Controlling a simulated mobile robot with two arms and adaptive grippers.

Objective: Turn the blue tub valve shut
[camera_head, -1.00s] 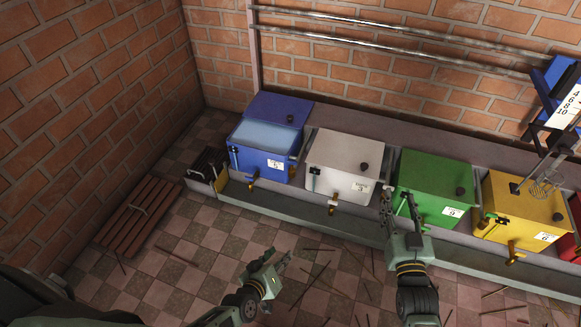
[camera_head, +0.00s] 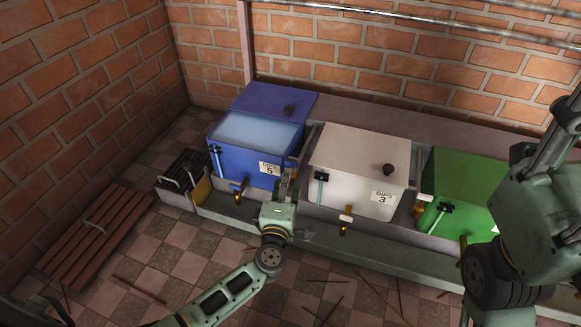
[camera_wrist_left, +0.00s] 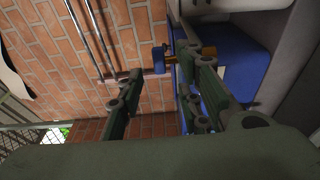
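The blue tub (camera_head: 228,158), labelled 5, stands at the left end of the row with its lid tipped back. Its brass valve (camera_head: 238,196) with a blue handle sticks out low on the front. My left gripper (camera_head: 288,180) points up just right of the valve, near the tub's front right corner, apart from the handle. The left wrist view shows the valve's blue handle (camera_wrist_left: 158,59) and brass body beyond the spread, empty fingers of my left gripper (camera_wrist_left: 163,88). My right gripper (camera_head: 565,130) is at the right edge, partly cut off; its opening is unclear.
A white tub (camera_head: 345,175), labelled 3, and a green tub (camera_head: 462,185) stand to the right on the same ledge (camera_head: 400,248). A wooden slatted rack (camera_head: 98,235) lies on the floor at left. Thin sticks litter the tiled floor.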

